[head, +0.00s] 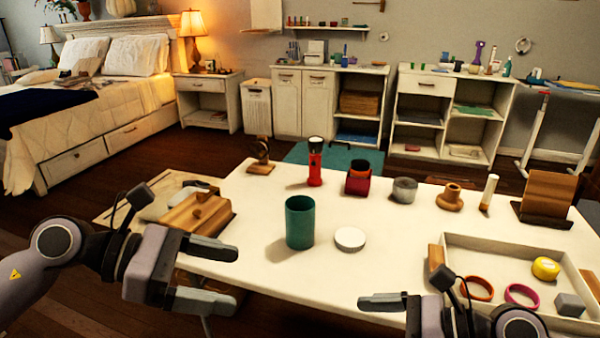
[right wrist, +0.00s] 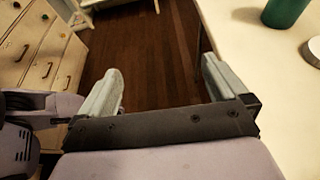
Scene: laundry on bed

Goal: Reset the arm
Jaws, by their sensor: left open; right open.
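My left gripper (head: 225,272) is in the head view at the table's near left edge, its jaws apart and nothing between them. My right gripper (head: 384,301) shows only partly at the bottom of the head view, in front of the tray. In the right wrist view its two fingers (right wrist: 163,85) are wide apart and empty. Dark floor and the table's edge lie beyond them. A green cup (head: 300,222) stands beyond both grippers, touched by neither; part of it also shows in the right wrist view (right wrist: 286,10).
The white table (head: 390,250) holds a white lid (head: 350,239), a red flashlight (head: 315,165), a red container (head: 358,180) and a wooden holder (head: 548,195). A tray (head: 480,243) with rings and a yellow item sits at right. A bed (head: 100,120) stands at the far left.

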